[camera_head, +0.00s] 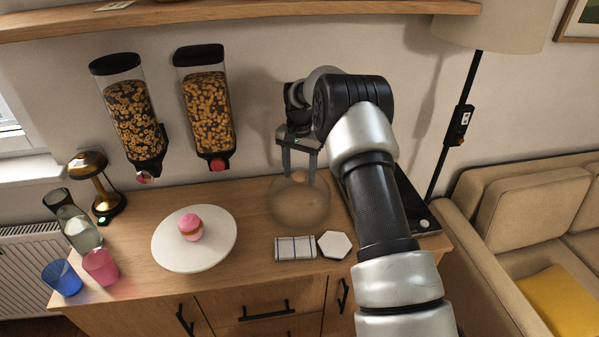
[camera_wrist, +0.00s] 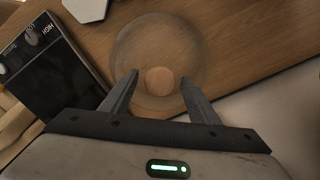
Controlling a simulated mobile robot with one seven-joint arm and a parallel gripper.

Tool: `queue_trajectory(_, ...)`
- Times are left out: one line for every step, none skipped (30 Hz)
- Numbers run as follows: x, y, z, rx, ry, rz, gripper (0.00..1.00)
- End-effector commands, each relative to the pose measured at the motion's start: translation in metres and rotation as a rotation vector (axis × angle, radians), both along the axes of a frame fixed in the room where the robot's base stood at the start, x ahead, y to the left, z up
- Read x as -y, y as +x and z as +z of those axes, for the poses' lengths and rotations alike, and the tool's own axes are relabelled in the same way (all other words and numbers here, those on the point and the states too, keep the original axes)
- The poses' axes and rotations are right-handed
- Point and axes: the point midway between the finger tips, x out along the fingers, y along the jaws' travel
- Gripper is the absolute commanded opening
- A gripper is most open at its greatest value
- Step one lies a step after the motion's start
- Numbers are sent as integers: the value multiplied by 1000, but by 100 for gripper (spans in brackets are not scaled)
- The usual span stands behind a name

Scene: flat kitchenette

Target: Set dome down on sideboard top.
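The clear dome (camera_head: 298,206), with a round wooden knob on top, appears to rest upright on the bare wood of the sideboard top (camera_head: 255,240), right of the white plate. In the wrist view the dome (camera_wrist: 135,55) is seen from above, with its knob (camera_wrist: 160,80) in the middle. My gripper (camera_head: 300,176) is above the dome, fingers pointing down. In the wrist view my gripper's fingers (camera_wrist: 160,84) stand apart on either side of the knob, with a gap on each side. Nothing is held.
The white plate (camera_head: 170,256) carries a pink-topped cake (camera_head: 190,227). A folded cloth (camera_head: 295,248) and a white hexagonal coaster (camera_head: 335,245) lie in front of the dome. A black hob-like panel (camera_wrist: 45,65) lies beside it. Cereal dispensers (camera_head: 208,105) hang on the wall.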

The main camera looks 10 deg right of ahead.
Motion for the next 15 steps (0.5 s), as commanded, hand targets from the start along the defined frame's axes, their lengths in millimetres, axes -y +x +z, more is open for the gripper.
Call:
queue_trajectory(0,0,0,0,0,0,55)
queue_trajectory(0,0,0,0,0,0,55)
queue_trajectory(0,0,0,0,0,0,55)
queue_trajectory(0,0,0,0,0,0,55)
queue_trajectory(0,0,1,0,0,0,55)
queue_trajectory(0,0,3,0,0,0,55)
queue_trajectory(0,0,5,1,0,0,55)
queue_trajectory(0,0,6,1,0,0,55)
queue_trajectory(0,1,10,2,0,0,55)
queue_trajectory(0,1,14,2,0,0,55)
queue_trajectory(0,1,18,2,0,0,55)
queue_trajectory(0,1,26,4,0,0,55)
queue_trajectory(0,1,32,5,0,0,55)
queue_trajectory(0,1,39,5,0,0,55)
queue_trajectory(0,1,48,5,0,-1,55)
